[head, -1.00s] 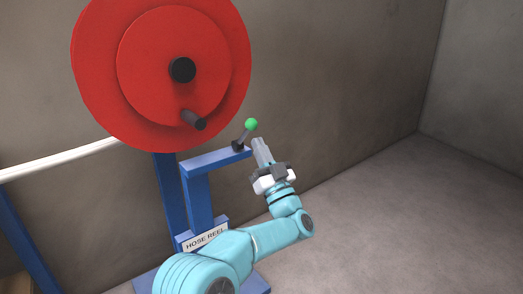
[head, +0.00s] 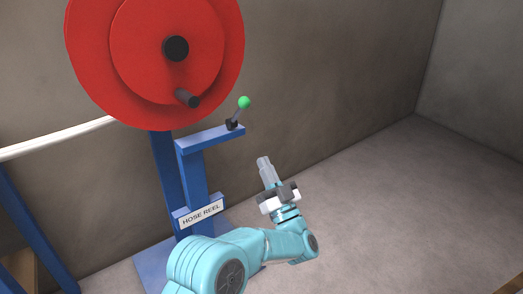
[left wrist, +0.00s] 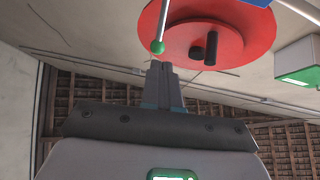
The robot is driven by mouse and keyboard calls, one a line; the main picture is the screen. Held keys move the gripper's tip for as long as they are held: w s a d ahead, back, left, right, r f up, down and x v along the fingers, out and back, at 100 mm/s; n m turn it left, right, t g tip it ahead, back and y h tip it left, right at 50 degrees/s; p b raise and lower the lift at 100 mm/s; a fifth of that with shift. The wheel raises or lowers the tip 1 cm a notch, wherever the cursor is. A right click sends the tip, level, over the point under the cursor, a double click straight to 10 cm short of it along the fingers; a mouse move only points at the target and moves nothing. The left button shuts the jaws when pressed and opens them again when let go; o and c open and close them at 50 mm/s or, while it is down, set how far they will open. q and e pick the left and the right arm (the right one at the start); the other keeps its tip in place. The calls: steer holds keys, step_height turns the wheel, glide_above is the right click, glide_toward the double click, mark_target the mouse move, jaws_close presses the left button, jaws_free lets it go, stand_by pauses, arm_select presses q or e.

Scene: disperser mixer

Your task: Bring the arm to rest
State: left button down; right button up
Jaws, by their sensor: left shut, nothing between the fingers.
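My left arm comes in from the bottom of the head view. Its gripper (head: 265,165) is shut and empty, pointing up and away over the floor. It is below and to the right of the green-knobbed lever (head: 244,103), clear of it. In the left wrist view the shut fingers (left wrist: 163,72) show just below the green knob (left wrist: 157,47). My right gripper is in neither view.
A hose reel with a red disc (head: 215,75) and black crank handle (head: 187,98) stands on a blue frame (head: 192,185) at the left. A white hose (head: 55,138) runs left from it. Grey walls stand behind. The floor (head: 400,200) at right is clear.

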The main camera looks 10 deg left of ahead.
arm_select(q)
steer(key=shift+s+d+f, duration=0.2)
steer(key=shift+f, duration=0.1)
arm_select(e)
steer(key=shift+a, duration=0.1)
